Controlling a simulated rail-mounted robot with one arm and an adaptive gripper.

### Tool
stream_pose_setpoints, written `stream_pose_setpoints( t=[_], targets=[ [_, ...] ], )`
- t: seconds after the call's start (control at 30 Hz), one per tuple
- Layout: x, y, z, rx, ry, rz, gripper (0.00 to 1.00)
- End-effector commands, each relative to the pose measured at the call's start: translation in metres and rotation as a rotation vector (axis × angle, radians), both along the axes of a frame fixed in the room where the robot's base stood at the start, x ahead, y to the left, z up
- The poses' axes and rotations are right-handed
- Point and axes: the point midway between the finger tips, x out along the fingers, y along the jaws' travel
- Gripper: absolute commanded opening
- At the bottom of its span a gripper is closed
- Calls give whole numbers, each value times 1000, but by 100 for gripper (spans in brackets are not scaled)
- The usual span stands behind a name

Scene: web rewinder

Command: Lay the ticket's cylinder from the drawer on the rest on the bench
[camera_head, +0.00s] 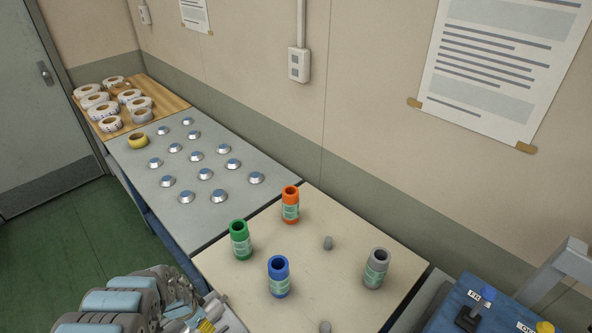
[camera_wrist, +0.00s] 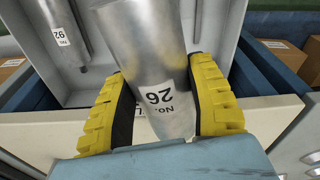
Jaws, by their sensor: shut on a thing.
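In the wrist view my gripper (camera_wrist: 158,72) has its yellow-padded fingers closed on both sides of a smooth metal cylinder (camera_wrist: 145,40). Its white label looks like 26 but may be upside down, so I cannot be sure of the number. The cylinder's far end runs out of the picture. Behind it is an open grey drawer (camera_wrist: 105,85). A second metal cylinder (camera_wrist: 68,50) lies at the left, with a label that looks like 92. In the head view my gripper is only partly in the bottom edge. I cannot clearly identify the rest.
The head view shows a cream bench top (camera_head: 335,280) with orange (camera_head: 290,206), green (camera_head: 240,241), blue (camera_head: 279,277) and grey (camera_head: 376,269) pots and a small grey post (camera_head: 328,242). A grey table (camera_head: 140,180) carries metal discs. Cardboard boxes (camera_wrist: 285,60) flank the drawer.

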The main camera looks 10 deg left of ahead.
Motion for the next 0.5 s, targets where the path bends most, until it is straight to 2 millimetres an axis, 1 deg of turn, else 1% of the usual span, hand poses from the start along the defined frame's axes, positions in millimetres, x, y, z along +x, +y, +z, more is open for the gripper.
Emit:
stream_pose_setpoints(
  t=[0.03, 0.17, 0.27, 0.5],
  targets=[
    [9, -4, 14, 2, -3, 2, 17],
    [31, -19, 45, 2, -3, 20, 17],
    [52, -35, 75, 5, -7, 39, 17],
    [101, -82, 156, 4, -7, 96, 17]
  ],
)
